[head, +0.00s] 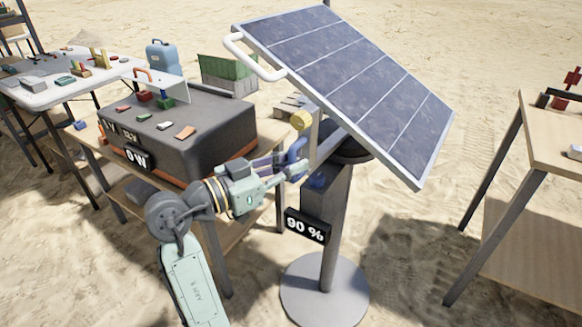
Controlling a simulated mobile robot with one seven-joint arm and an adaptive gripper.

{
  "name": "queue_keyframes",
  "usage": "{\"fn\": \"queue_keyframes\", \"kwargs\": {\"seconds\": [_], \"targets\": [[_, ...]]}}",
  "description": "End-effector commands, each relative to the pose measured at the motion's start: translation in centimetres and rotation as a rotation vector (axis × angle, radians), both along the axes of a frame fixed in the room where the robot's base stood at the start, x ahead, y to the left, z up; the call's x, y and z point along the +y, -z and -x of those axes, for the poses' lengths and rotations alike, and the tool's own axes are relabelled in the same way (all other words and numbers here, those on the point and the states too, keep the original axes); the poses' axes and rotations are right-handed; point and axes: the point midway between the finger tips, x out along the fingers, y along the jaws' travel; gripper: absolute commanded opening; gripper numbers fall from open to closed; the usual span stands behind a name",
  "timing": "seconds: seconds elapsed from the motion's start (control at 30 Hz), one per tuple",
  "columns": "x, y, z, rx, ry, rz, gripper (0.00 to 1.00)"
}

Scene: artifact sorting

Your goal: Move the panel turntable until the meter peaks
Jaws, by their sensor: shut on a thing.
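The solar panel (345,80) is tilted on top of a grey post (330,225) with a round base (325,295). A white handle (252,60) sticks out from its upper left edge. A display on the post (307,226) reads 90 %. The turntable (347,153) shows as a dark disc under the panel, partly hidden. My gripper (298,167) is at the left of the post top, shut on a blue handle (297,150) beside the turntable. The fingertips are small in view.
The dark box (205,125) stands on a wooden table to the left, with small coloured blocks on top. A white table (30,95) is further left, and a wooden table (555,150) is at the right. Open sand lies between.

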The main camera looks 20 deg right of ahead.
Motion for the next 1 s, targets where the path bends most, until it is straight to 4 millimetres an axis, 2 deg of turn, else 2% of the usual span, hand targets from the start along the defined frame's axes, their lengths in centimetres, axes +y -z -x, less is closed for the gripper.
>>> {"fn": "queue_keyframes", "kwargs": {"seconds": [0.27, 0.3, 0.6, 0.87, 1.0], "targets": [[-0.01, -0.07, 0.05, -0.004, 0.001, -0.002, 0.00], [0.00, -0.07, 0.04, -0.004, 0.000, -0.002, 0.13], [0.01, -0.07, 0.01, -0.002, 0.000, 0.000, 0.33], [0.02, -0.07, 0.01, -0.002, 0.000, 0.000, 0.33], [0.74, -0.06, 0.09, -0.002, -0.003, -0.001, 0.33]]}}
